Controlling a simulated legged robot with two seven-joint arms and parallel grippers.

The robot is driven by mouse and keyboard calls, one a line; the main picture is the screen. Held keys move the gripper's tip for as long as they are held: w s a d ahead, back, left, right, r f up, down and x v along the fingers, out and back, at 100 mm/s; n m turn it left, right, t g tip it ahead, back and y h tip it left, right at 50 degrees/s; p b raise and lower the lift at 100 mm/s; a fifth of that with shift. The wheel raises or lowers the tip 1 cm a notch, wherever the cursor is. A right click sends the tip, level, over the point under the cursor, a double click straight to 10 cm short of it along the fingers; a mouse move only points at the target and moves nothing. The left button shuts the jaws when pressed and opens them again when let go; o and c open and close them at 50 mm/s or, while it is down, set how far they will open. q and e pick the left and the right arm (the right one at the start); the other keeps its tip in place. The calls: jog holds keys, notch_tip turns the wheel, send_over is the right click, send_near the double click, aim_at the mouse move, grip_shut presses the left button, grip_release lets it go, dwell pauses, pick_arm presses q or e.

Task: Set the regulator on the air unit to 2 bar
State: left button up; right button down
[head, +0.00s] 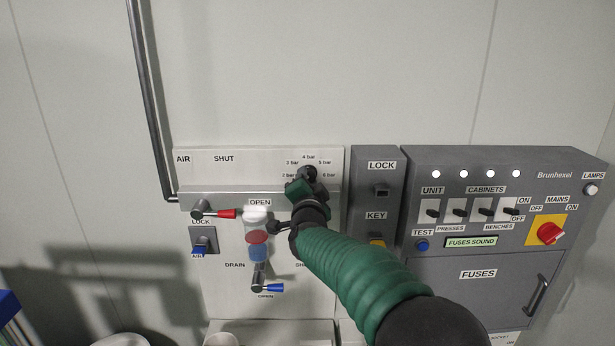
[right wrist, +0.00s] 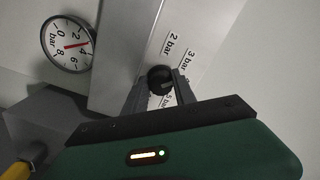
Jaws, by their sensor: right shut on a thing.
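The black regulator knob (head: 309,172) is on the upper right of the air unit panel (head: 217,280), with marks from 2 bar to 6 bar around it. My right gripper (head: 305,182) is shut on this knob. In the right wrist view the knob (right wrist: 160,78) sits between the two fingers (right wrist: 160,92). Which mark the knob points to cannot be told. A round pressure gauge (right wrist: 68,44) shows in the right wrist view, its red needle between 2 and 4. My green right arm covers part of the panel. My left gripper is not in view.
The lock and key box (head: 376,170) and the fuse cabinet (head: 470,168) stand close on the right.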

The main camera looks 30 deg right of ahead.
jog(key=n+p, duration=0.1)
jog(key=n, duration=0.2)
jog(key=n+p, duration=0.2)
jog(key=n, duration=0.2)
jog(key=n+p, duration=0.1)
jog(key=n, duration=0.2)
jog(key=shift+f+n+p, duration=0.3)
jog(key=shift+f+n, duration=0.05)
jog(key=shift+n, duration=0.05)
jog(key=shift+s+f, duration=0.1)
jog(key=c, duration=1.3)
grip_release()
jog(key=shift+d, duration=0.1)
jog(key=shift+o, duration=1.3)
jog(key=shift+w, duration=0.2)
jog(key=b+v, duration=0.2)
jog(key=v, duration=1.5)
jog(key=shift+b, duration=0.4)
